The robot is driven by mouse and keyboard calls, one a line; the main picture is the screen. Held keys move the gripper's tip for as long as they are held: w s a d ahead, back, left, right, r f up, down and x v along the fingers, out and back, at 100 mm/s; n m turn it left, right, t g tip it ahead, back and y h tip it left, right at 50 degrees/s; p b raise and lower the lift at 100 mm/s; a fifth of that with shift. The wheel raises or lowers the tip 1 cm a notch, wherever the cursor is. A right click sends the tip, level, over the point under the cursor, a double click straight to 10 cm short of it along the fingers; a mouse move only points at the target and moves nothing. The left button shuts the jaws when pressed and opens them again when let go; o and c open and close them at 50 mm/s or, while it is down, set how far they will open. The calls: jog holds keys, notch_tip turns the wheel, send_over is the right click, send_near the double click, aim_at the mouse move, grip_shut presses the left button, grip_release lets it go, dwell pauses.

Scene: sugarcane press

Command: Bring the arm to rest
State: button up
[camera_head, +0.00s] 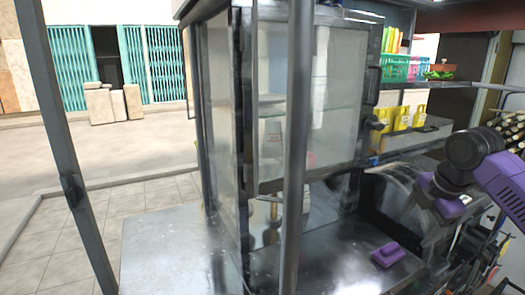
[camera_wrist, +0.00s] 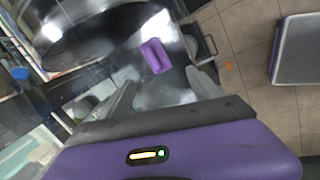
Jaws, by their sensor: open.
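My arm (camera_head: 505,185), black and purple, reaches in from the right edge of the head view, beside the press cabinet and above the counter's right end. In the wrist view my gripper (camera_wrist: 161,80) is open, its two grey fingers spread with nothing between them. A small purple block (camera_head: 388,254) lies on the metal counter (camera_head: 345,262) in the head view. It also shows in the wrist view (camera_wrist: 155,56), beyond the fingertips and apart from them. The gripper's fingers are hard to make out in the head view.
A glass-sided metal cabinet (camera_head: 275,100) stands on the counter. At right, a shelf holds colored baskets (camera_head: 396,68) and yellow containers (camera_head: 403,117). Canes (camera_head: 513,130) lie at the far right. Tiled floor (camera_wrist: 250,35) is open beside the counter in the wrist view.

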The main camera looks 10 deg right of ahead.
jog(key=w+a+r+m+t+y, duration=0.25)
jog(key=w+a+m+t, duration=0.35)
jog(key=w+a+t, duration=0.45)
jog(key=s+a+m+t, duration=0.3)
jog(key=s+a+m, duration=0.3)
jog(key=a, duration=0.3)
jog(key=s+a+f+m+g, duration=0.1)
jog(key=s+f, duration=0.4)
jog(key=s, duration=1.2)
jog(key=s+a+f+m+h, duration=0.1)
jog(key=s+f, duration=0.4)
jog(key=s, duration=1.2)
jog(key=s+a+f+m+g+h, duration=0.1)
jog(key=s+a+f+m, duration=0.2)
jog(key=s, duration=1.4)
notch_tip(320, 180, down, 3)
jog(key=shift+s+r+m+g, duration=0.1)
jog(key=shift+s+m+g, duration=0.3)
jog(key=shift+m, duration=0.3)
